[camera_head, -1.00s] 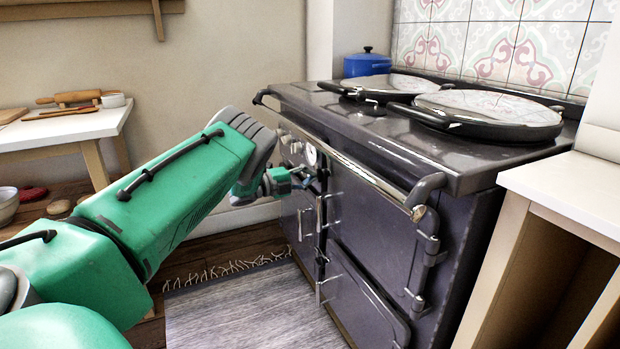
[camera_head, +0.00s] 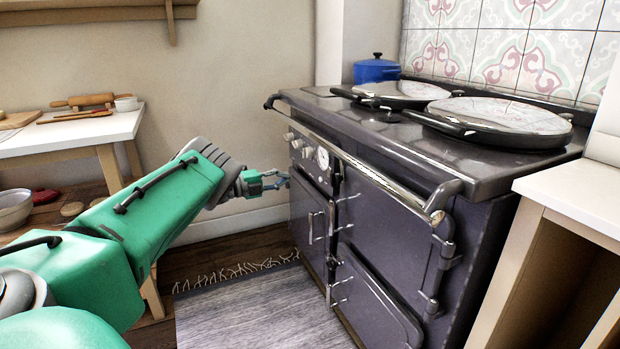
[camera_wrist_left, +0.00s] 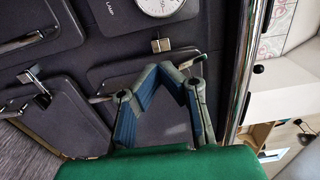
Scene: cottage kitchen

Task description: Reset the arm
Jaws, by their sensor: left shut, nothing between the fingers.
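My left arm comes in from the left in the head view, green and grey. Its gripper (camera_head: 277,180) is shut and empty, just in front of the dark range cooker (camera_head: 375,225), near the knobs and dial at its upper left. In the left wrist view the shut fingers (camera_wrist_left: 166,72) have the cooker's front behind them, with a white dial (camera_wrist_left: 160,5) and door latches. From these views I cannot tell the exact gap, but the fingers hold nothing. My right gripper does not show.
A chrome rail (camera_head: 375,172) runs along the cooker's front edge. A white-topped counter (camera_head: 575,192) stands at the right. A small table (camera_head: 75,135) with a rolling pin is at the left. A rug (camera_head: 260,315) lies on the floor. A blue pot (camera_head: 376,69) sits behind.

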